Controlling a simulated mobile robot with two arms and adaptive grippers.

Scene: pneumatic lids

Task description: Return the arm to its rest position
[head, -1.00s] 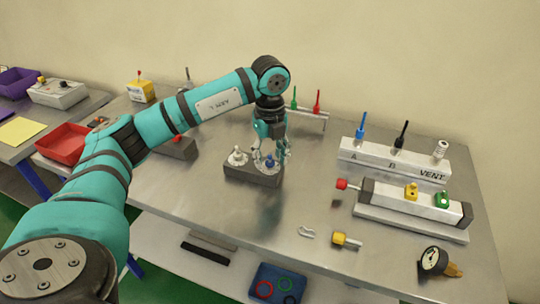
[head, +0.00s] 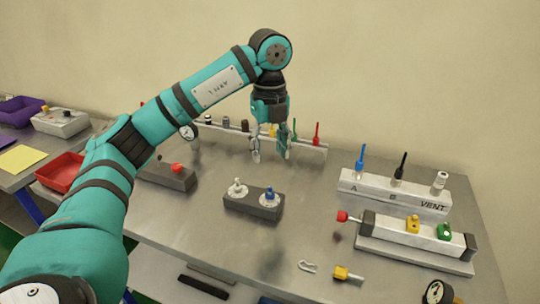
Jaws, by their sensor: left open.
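My left arm (head: 165,115) comes in from the left and arches over the metal table. My left gripper (head: 270,155) hangs fingers down above the table, in front of the rear rail, open and empty. It is behind and above a dark block (head: 252,206) that carries a white fitting (head: 237,187) and a blue fitting (head: 268,196). The gripper is apart from that block. It hides part of the rear rail. My right gripper is not in view.
A rear rail (head: 312,150) holds several coloured tools. A clip (head: 308,266) and gauge (head: 437,293) lie in front.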

